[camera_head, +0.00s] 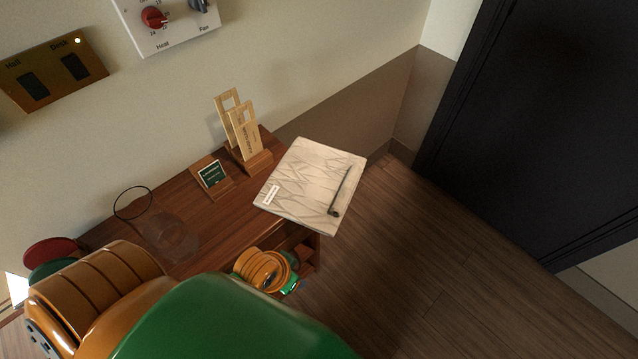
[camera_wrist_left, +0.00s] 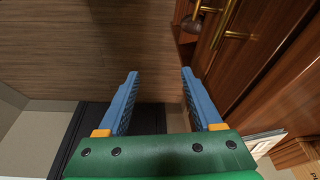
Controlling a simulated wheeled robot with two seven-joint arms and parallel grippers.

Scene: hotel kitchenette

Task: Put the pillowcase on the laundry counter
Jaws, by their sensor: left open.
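No object that I can name for certain as the pillowcase shows. A flat, pale rectangular item with a line pattern and a small white label (camera_head: 300,185) lies at the right end of a wooden counter, partly over its edge. It may be a folded cloth or a folder; I cannot tell. I cannot tell whether this is the laundry counter (camera_head: 185,215). My left gripper (camera_wrist_left: 158,72) is open, with blue fingers apart and nothing between them, above the floor beside wooden furniture. In the head view my arm hides its fingers. My right gripper is not in view.
A dark stick-like item (camera_head: 341,192) lies on the pale item. Wooden tag holders (camera_head: 243,135), a small green sign (camera_head: 211,174) and a clear round vessel (camera_head: 170,238) stand on the counter. Brass handles (camera_wrist_left: 236,35) stick out right of my left gripper. Floor (camera_head: 430,260) is clear.

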